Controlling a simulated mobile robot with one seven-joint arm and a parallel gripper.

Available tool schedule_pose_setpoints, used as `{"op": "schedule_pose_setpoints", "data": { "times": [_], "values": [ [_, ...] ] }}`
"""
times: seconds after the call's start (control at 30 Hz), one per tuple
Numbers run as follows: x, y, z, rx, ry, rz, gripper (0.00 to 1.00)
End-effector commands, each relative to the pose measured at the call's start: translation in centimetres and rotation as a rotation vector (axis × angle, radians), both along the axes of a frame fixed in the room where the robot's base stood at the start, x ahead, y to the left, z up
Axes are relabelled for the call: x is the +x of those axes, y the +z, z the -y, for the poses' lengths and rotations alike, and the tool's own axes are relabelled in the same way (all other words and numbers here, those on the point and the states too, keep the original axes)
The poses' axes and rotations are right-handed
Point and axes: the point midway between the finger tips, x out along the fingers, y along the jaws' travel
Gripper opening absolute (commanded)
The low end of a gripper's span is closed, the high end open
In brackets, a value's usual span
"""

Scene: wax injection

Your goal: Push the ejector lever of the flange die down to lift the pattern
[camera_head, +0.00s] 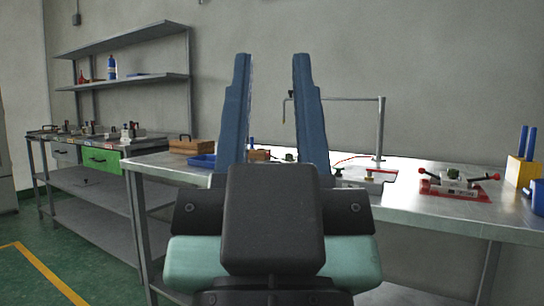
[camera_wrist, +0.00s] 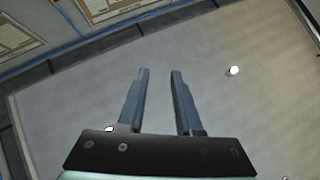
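My gripper (camera_head: 271,60) is open and empty, its two blue-grey fingers pointing up in front of the workbench in the head view. The wrist view also shows the fingers (camera_wrist: 160,72) apart with nothing between them. A die with a red base (camera_head: 455,188), a pale block on top and red-knobbed handles sits on the right part of the bench. I cannot tell whether it is the flange die, or which handle is the ejector lever. Several small dies (camera_head: 128,133) stand on the left bench, too small to identify. My gripper touches none of them.
The metal workbench (camera_head: 430,212) carries a post with a horizontal arm (camera_head: 380,130), a blue tray (camera_head: 202,161), a wooden block (camera_head: 192,146) and a yellow holder (camera_head: 519,171) with blue handles. A wall shelf (camera_head: 140,80) hangs left. Green floor is clear at left.

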Motion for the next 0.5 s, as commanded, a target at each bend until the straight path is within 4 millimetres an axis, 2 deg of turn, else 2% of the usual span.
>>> {"op": "schedule_pose_setpoints", "data": {
  "times": [0.03,0.17,0.37,0.5],
  "values": [
    [0.0,0.4,0.0,0.0,0.0,0.0,0.23],
    [0.0,2.1,0.0,0.0,0.0,0.0,0.0],
    [0.0,7.4,0.0,0.0,0.0,0.0,0.0],
    [0.0,12.3,0.0,-0.001,0.001,0.0,0.0]
  ]
}}
